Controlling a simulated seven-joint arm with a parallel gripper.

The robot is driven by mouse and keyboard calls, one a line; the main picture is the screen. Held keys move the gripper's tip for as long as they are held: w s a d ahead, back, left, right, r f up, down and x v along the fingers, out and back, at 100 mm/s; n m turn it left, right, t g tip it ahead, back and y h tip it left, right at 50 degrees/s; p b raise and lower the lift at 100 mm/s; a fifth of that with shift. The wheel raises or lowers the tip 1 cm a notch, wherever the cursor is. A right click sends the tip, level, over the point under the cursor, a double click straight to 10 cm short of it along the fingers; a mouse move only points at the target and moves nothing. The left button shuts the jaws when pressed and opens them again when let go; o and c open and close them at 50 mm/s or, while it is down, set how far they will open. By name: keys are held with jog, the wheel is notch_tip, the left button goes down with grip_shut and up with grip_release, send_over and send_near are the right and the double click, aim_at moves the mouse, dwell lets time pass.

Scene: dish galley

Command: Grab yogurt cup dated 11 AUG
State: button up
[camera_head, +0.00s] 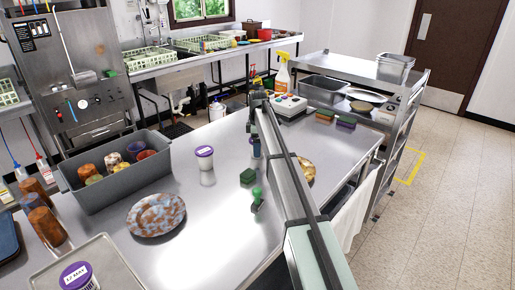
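A white yogurt cup with a purple lid (205,157) stands upright on the steel table, right of the grey bin; its lid label is too small to read. Another purple-lidded cup (78,275) stands on a tray at the lower left; its label seems to read 12 MAY. A purple-and-white thing (254,147), perhaps a third cup, shows partly behind my arm. I can read no 11 AUG label. My arm reaches from the lower right up across the table to a dark end near the far edge. My gripper's fingers cannot be made out there.
The grey bin (86,201) holds several stained cups. A brown-mottled plate (156,214), a green block (247,176) and a green-topped item (257,193) lie on the table. A spray bottle (282,76) stands at the back. The table between the plate and my arm is mostly clear.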

jog(key=c, duration=1.1)
jog(key=shift+o, duration=0.2)
jog(key=shift+r, duration=0.1)
